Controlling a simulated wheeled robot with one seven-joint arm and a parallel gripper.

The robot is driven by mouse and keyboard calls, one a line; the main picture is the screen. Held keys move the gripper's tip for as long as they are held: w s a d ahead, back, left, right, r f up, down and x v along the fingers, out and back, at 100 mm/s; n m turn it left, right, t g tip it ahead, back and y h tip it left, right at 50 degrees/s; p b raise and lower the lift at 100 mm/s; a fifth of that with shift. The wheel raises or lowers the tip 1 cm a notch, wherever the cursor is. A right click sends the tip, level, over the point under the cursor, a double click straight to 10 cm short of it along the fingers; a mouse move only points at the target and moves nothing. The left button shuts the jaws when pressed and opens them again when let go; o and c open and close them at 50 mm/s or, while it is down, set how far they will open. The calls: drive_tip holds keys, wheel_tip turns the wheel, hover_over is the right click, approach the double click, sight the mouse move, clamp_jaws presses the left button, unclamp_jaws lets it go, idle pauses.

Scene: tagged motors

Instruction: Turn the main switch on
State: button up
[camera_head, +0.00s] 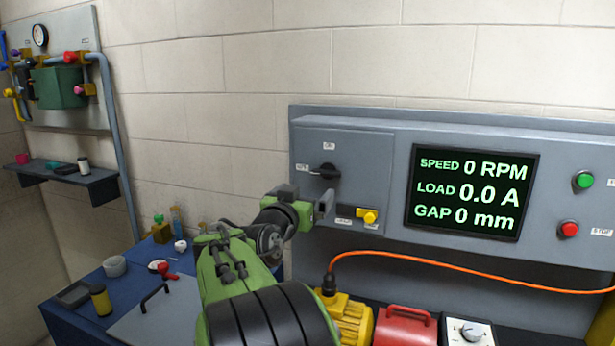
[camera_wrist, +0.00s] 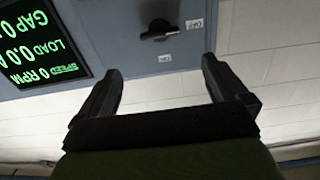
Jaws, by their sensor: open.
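The main switch (camera_head: 325,171) is a black rotary knob on the left part of the grey control panel (camera_head: 400,135). An ON label sits above it and an OFF label to its left. Its handle lies roughly level and points left toward OFF. In the wrist view, which is upside down, the switch (camera_wrist: 158,31) shows at the top, beyond my fingertips. My gripper (camera_head: 325,203) is just below the switch in the head view, apart from it. In the wrist view my gripper (camera_wrist: 162,65) is open, with nothing between the fingers.
The display (camera_head: 472,190) reads 0 RPM, 0.0 A and 0 mm. A yellow switch (camera_head: 367,216) sits low on the panel, close to my gripper. A green button (camera_head: 583,181) and a red button (camera_head: 569,229) are at the right. An orange cable (camera_head: 450,262) runs below the panel.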

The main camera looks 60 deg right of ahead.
sight(325, 174)
drive_tip(key=d+p, duration=0.1)
drive_tip(key=d, duration=0.3)
drive_tip(key=w+d+p, duration=0.1)
drive_tip(key=d+p, duration=0.1)
drive_tip(key=d, duration=0.3)
drive_tip(key=w+d+p, duration=0.1)
drive_tip(key=d, duration=0.3)
drive_tip(key=shift+d+r, duration=0.1)
drive_tip(key=shift+d, duration=0.2)
drive_tip(key=shift+w+d+p, duration=0.1)
drive_tip(key=shift+d+p, duration=0.2)
drive_tip(key=shift+d, duration=0.15)
drive_tip(key=shift+a, duration=0.1)
drive_tip(key=c, duration=0.8)
drive_tip(key=shift+c, duration=0.2)
